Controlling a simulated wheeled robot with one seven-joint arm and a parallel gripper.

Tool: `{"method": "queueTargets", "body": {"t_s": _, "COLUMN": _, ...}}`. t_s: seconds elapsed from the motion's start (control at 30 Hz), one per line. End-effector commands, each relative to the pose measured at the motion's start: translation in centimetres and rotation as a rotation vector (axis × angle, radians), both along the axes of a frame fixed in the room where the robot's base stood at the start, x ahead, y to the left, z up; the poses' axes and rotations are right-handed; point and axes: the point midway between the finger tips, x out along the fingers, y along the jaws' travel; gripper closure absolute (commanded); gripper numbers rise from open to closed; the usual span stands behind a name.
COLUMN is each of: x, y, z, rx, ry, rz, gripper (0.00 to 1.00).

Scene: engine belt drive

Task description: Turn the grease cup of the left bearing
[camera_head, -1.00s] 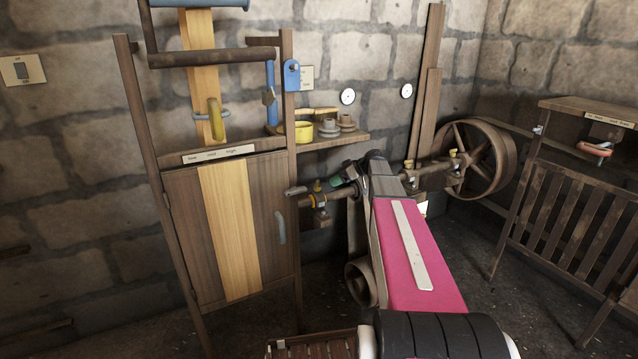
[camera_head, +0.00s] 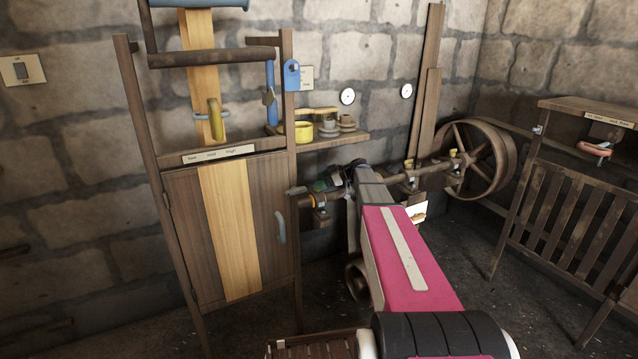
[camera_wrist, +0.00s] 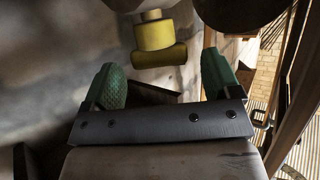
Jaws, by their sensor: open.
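My gripper (camera_head: 328,183) is at the leftmost bearing (camera_head: 319,203) on the shaft in the head view, and hides that bearing's grease cup there. In the wrist view, the yellow grease cup (camera_wrist: 154,34) shows at the top, between the lines of the two green fingertips. My gripper (camera_wrist: 163,80) is open there, with a wide empty gap between the fingertips. The cup appears beyond the fingertips, with no visible contact. Two more yellow cups, one (camera_head: 409,163) and another (camera_head: 453,153), stand farther right on the shaft.
A large spoked wheel (camera_head: 480,160) is at the shaft's right end. A wooden cabinet frame (camera_head: 183,225) stands close left of my gripper. A shelf (camera_head: 335,139) with a yellow ring (camera_head: 303,132) and pulleys is behind. A slatted wooden gate (camera_head: 570,215) is at right.

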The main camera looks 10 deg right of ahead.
Motion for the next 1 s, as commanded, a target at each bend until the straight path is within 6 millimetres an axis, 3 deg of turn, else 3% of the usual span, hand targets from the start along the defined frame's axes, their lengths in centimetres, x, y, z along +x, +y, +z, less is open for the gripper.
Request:
{"method": "queueTargets", "body": {"t_s": 0.43, "x": 0.27, "y": 0.95, "z": -0.41, "rx": 0.0, "ry": 0.0, "rz": 0.001, "gripper": 0.17}}
{"method": "queueTargets", "body": {"t_s": 0.6, "x": 0.26, "y": 0.93, "z": -0.41, "rx": 0.0, "ry": 0.0, "rz": 0.001, "gripper": 0.67}}
{"method": "queueTargets", "body": {"t_s": 1.0, "x": 0.02, "y": 0.97, "z": -0.39, "rx": 0.0, "ry": 0.001, "rz": -0.055, "gripper": 0.66}}
